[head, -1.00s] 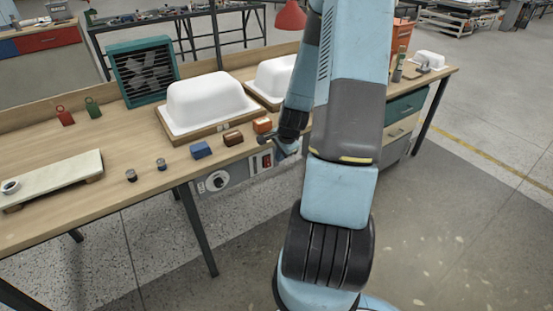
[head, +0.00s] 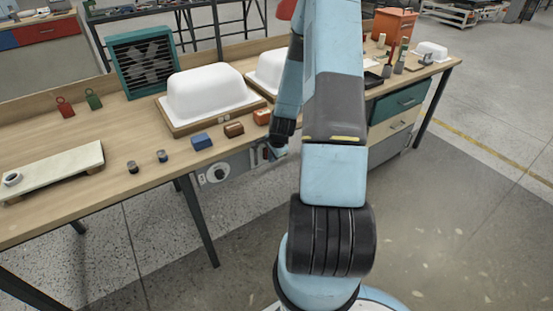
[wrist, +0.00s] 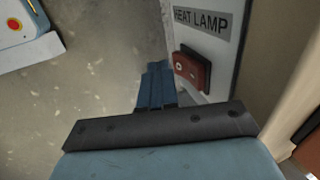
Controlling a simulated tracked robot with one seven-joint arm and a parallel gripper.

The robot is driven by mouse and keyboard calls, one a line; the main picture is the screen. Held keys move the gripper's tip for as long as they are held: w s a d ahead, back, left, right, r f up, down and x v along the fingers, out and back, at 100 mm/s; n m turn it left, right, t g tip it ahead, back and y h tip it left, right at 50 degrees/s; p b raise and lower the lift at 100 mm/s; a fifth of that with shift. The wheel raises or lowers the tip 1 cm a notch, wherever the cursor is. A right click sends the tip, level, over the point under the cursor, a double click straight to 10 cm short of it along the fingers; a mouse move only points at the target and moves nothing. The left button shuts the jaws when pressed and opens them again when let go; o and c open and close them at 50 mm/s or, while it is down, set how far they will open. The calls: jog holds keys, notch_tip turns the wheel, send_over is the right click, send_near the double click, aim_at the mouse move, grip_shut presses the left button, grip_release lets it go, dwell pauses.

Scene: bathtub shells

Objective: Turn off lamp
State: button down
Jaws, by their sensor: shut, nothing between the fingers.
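In the wrist view a pale panel (wrist: 222,72) carries a "HEAT LAMP" label (wrist: 202,20) and a red rocker switch (wrist: 190,69) with white marks. My gripper (wrist: 155,72) is shut and empty, its blue fingers just left of the switch; a gap shows between them. In the head view my gripper (head: 277,152) is at the grey panel under the table's front edge, partly hidden by my arm. A red lamp shade (head: 286,9) shows at the top, mostly hidden behind my arm; I cannot tell whether it is lit.
The workbench (head: 110,205) holds two white tub shells, one clear (head: 208,90), one partly covered by my arm. Blue (head: 201,141), brown (head: 233,129) and orange (head: 261,116) blocks line the front edge. The floor in front is free.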

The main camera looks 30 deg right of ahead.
jog(key=shift+w, duration=0.45)
jog(key=shift+f, duration=0.15)
jog(key=shift+w+t, duration=0.2)
jog(key=shift+t, duration=0.2)
